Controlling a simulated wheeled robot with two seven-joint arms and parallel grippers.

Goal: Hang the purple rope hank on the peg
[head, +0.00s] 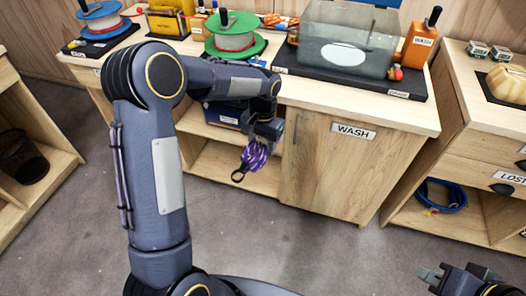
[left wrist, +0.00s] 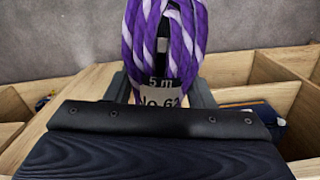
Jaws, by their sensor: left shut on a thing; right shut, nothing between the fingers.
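The purple and white rope hank (head: 256,157) hangs from my left gripper (head: 266,132) in the head view, in front of the open shelf of the wash bench. A black loop shows at its lower left end. In the left wrist view the hank (left wrist: 170,45) fills the top middle, with a white label reading "5 m" and "No 62" partly hidden by the gripper body. My left gripper is shut on the hank. My right gripper (head: 430,277) is at the bottom right corner, shut and empty. I cannot make out the peg in either view.
The grey floor is clear.

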